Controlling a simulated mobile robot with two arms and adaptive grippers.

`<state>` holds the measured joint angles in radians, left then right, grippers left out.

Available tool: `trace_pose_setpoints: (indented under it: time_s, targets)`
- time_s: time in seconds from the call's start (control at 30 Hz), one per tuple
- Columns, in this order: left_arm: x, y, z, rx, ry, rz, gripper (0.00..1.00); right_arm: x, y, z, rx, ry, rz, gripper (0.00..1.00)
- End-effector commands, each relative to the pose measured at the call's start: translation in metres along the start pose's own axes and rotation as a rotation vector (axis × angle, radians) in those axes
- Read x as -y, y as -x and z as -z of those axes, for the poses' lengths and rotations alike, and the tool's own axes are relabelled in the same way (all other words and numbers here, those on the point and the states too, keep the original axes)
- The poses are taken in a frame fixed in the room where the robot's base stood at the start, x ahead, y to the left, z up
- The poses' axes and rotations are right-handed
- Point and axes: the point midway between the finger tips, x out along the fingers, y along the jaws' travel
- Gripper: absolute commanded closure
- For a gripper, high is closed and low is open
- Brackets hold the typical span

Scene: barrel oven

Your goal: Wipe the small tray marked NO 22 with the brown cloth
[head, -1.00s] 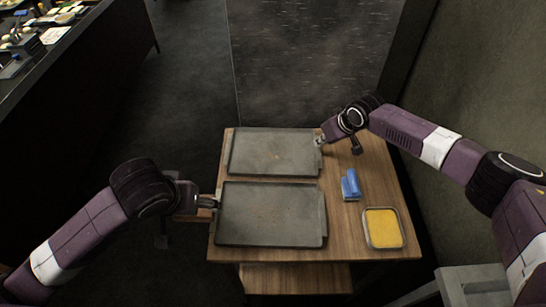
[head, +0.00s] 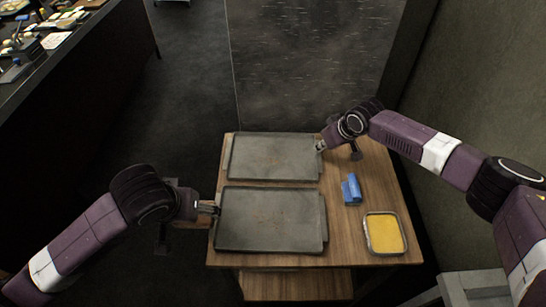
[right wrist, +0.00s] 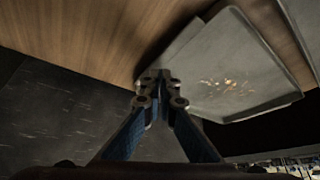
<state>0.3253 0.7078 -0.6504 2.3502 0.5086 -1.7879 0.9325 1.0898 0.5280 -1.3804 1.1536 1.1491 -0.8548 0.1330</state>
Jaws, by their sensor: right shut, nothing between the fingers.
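Two flat grey trays lie on the wooden table in the head view: a far tray (head: 272,158) and a near tray (head: 268,220). I cannot read NO 22 on either, and I see no brown cloth. My right gripper (head: 321,146) is shut and empty at the far tray's right edge. In the right wrist view its fingertips (right wrist: 157,79) are close to the edge of a tray (right wrist: 225,75) with small light crumbs on it; contact is unclear. My left gripper (head: 213,208) is at the near tray's left edge; its fingers are too small to judge.
A blue object (head: 351,189) and a shallow metal pan with yellow contents (head: 385,233) stand on the right of the table (head: 345,235). A wall (head: 465,95) rises close on the right. A dark counter with food (head: 75,45) is at the far left.

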Motion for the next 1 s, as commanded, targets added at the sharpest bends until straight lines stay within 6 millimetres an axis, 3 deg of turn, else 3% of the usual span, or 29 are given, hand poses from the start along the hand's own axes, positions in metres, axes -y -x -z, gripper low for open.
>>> trace_pose_setpoints:
  time_s: [1.0]
  targets:
    - [0.0000, -0.0056, -0.0022, 0.000, 0.000, 0.000, 0.48, 0.0002, -0.0092, -0.0047, 0.000, 0.000, 0.000, 1.00]
